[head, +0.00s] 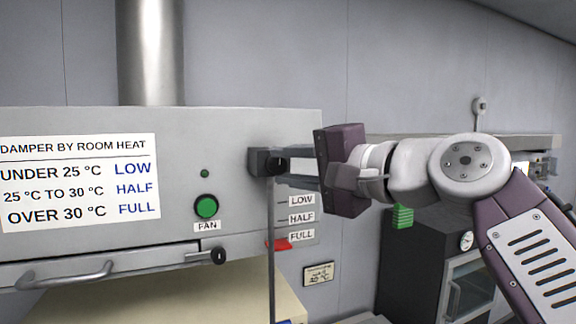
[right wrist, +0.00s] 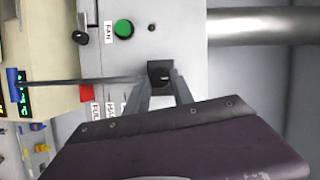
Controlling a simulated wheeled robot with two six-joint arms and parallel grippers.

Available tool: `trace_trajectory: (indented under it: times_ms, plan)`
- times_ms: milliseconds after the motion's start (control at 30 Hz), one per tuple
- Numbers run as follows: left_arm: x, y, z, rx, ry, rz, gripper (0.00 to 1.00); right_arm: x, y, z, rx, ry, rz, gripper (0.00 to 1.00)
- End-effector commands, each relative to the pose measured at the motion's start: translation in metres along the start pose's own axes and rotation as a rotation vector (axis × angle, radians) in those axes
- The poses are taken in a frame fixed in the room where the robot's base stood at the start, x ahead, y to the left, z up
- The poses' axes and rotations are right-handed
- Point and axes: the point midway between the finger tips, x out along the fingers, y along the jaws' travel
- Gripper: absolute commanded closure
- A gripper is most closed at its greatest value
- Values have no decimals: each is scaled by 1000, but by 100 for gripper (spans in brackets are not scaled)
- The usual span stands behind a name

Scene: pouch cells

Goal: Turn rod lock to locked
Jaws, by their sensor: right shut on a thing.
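The rod lock (head: 257,163) is a dark block on the right of the grey hood front, at the top of a thin vertical rod (head: 271,250). In the right wrist view the lock (right wrist: 160,70) shows as a dark square with the rod (right wrist: 100,80) running off to the left. My right gripper (head: 283,165) reaches in from the right, and its fingers are shut on the rod lock. The fingers also show in the right wrist view (right wrist: 164,88). They partly hide the lock, so its locked or unlocked setting cannot be read. My left gripper is not in view.
A red pointer (head: 279,244) sits by the FULL mark of the LOW, HALF, FULL labels (head: 302,219). A green FAN button (head: 206,207), a damper sign (head: 80,182) and a handle (head: 64,277) are on the hood. A dark cabinet (head: 405,262) stands at right.

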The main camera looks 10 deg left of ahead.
Motion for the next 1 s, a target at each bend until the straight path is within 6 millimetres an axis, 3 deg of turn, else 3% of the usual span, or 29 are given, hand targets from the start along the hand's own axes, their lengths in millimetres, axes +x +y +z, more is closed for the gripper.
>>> trace_trajectory:
  times_ms: [33,100,433,800,1000]
  plan:
    - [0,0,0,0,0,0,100,1,4,1,0,-4,10,63]
    - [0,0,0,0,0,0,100,1,4,0,0,-4,9,49]
    - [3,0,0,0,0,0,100,-4,2,0,0,0,3,49]
    - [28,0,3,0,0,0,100,-78,4,-1,-1,5,4,49]
    - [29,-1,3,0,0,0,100,-91,2,0,0,-1,5,49]
